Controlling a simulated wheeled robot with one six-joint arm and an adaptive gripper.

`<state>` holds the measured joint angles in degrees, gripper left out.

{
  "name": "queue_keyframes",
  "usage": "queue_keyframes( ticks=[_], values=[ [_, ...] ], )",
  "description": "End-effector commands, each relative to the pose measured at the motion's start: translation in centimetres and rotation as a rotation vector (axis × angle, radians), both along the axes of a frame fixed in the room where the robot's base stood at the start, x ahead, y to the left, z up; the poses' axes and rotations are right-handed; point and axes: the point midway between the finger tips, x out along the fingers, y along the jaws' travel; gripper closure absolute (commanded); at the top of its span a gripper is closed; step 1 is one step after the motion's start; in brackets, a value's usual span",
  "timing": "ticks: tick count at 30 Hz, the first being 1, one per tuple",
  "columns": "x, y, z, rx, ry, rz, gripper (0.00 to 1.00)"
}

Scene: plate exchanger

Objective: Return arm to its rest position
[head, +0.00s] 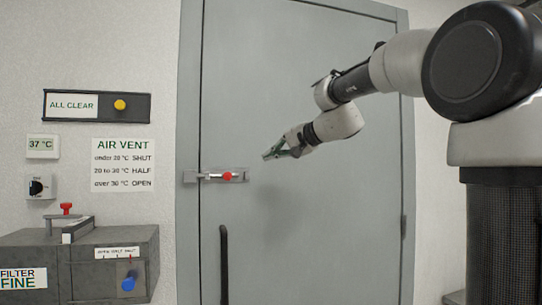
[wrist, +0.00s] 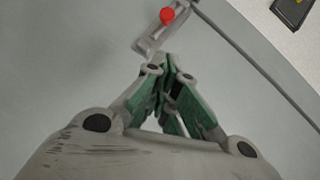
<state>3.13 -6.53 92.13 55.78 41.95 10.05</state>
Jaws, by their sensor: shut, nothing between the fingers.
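My gripper (head: 272,154) is at the end of my arm, which reaches in from the right in the head view. It is in front of the grey door (head: 330,90), above and to the right of the door bolt (head: 210,177) with its red knob (head: 228,176). In the wrist view my gripper (wrist: 165,65) has its green fingers together and empty. The red knob (wrist: 167,15) shows just beyond the fingertips there, and the gripper appears apart from it.
Left of the door are a panel reading ALL CLEAR with a yellow button (head: 120,104), a 37 °C display (head: 43,146), a dial (head: 41,187) and an AIR VENT sign (head: 123,165). A grey box (head: 90,260) with a blue knob (head: 128,284) stands below. A dark vertical handle (head: 224,265) is low on the door.

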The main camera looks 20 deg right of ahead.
Motion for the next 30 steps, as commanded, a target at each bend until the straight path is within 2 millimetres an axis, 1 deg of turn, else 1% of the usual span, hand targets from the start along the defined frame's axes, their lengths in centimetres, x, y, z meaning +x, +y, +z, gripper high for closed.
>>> queue_keyframes(
  ticks=[9,11,14,15,17,18,20,21,23,24,26,27,30],
  values=[
    [-0.1,0.0,-0.2,-0.021,-0.002,0.013,1.0],
    [-0.4,-0.3,-1.5,-0.071,0.015,0.027,1.0],
    [-1.7,-1.4,-6.1,-0.176,0.091,0.058,1.0],
    [-3.0,-2.0,-8.4,-0.237,0.131,0.078,1.0],
    [-5.9,-3.2,-12.0,-0.343,0.196,0.114,1.0],
    [-8.3,-4.1,-14.3,-0.417,0.24,0.143,1.0],
    [-12.2,-5.5,-17.4,-0.527,0.302,0.188,1.0],
    [-14.8,-6.4,-19.3,-0.598,0.339,0.219,1.0],
    [-19.0,-7.9,-21.9,-0.7,0.392,0.263,1.0],
    [-21.8,-8.9,-23.5,-0.767,0.426,0.294,1.0],
    [-25.7,-10.4,-25.6,-0.86,0.468,0.334,1.0],
    [-28.3,-11.3,-26.9,-0.916,0.491,0.358,1.0],
    [-33.1,-13.0,-29.3,-1.022,0.521,0.392,1.0]
  ],
)
